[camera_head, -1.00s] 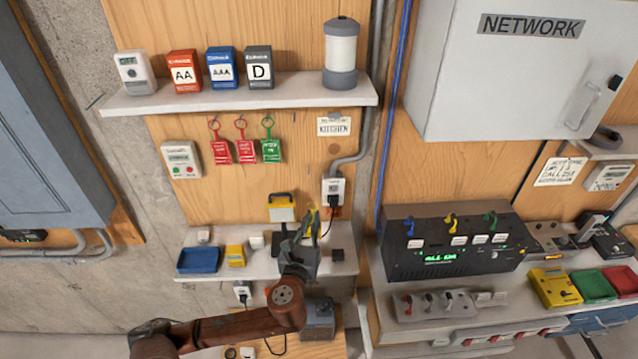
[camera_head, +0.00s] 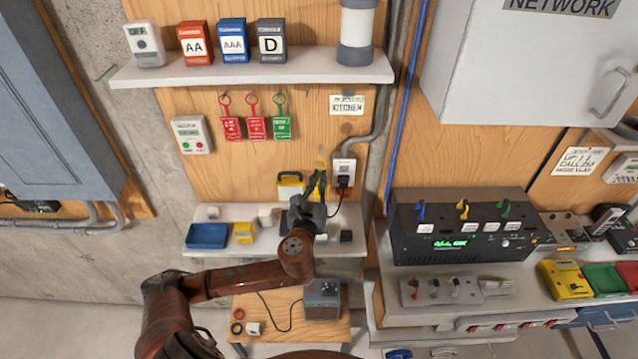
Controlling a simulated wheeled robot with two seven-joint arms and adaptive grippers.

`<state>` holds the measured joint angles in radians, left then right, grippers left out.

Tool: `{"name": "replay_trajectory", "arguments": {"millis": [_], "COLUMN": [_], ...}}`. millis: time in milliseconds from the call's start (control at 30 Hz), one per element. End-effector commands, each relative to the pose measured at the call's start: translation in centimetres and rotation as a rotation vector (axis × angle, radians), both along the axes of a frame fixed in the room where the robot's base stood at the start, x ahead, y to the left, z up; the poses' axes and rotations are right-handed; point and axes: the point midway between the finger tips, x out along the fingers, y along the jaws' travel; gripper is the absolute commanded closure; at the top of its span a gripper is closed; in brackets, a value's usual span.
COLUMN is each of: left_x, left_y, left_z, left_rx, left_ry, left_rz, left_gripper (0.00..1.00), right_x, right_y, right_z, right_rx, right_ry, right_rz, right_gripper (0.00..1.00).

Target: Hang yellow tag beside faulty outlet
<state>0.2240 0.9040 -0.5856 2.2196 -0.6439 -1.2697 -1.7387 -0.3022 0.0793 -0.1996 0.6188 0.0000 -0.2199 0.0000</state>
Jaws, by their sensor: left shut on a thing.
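My left gripper (camera_head: 317,184) is in front of the plywood wall, just left of the white outlet (camera_head: 344,167). It is shut on a yellow tag (camera_head: 320,164), of which only a small strip shows above the dark fingers. A black plug (camera_head: 343,182) sits in the outlet, and its cord hangs down behind the gripper. I cannot tell whether the tag touches the wall. A label reading KITCHEN (camera_head: 346,105) is above the outlet. My right gripper is out of view.
Red and green tags (camera_head: 256,127) hang on the wall to the left. A grey conduit (camera_head: 383,110) runs right of the outlet.

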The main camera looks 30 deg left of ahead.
Motion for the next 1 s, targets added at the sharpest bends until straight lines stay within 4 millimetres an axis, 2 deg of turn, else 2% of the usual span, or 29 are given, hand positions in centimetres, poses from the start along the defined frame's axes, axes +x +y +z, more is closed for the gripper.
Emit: {"name": "replay_trajectory", "arguments": {"millis": [1000], "left_x": [4.1], "left_y": [2.6], "left_z": [-0.6], "left_rx": [0.001], "left_ry": [-0.001], "left_rz": [0.001], "left_gripper": [1.0], "right_x": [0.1], "right_y": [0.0], "right_z": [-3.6], "right_rx": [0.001], "right_ry": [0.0], "right_rz": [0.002], "right_gripper": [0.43]}}
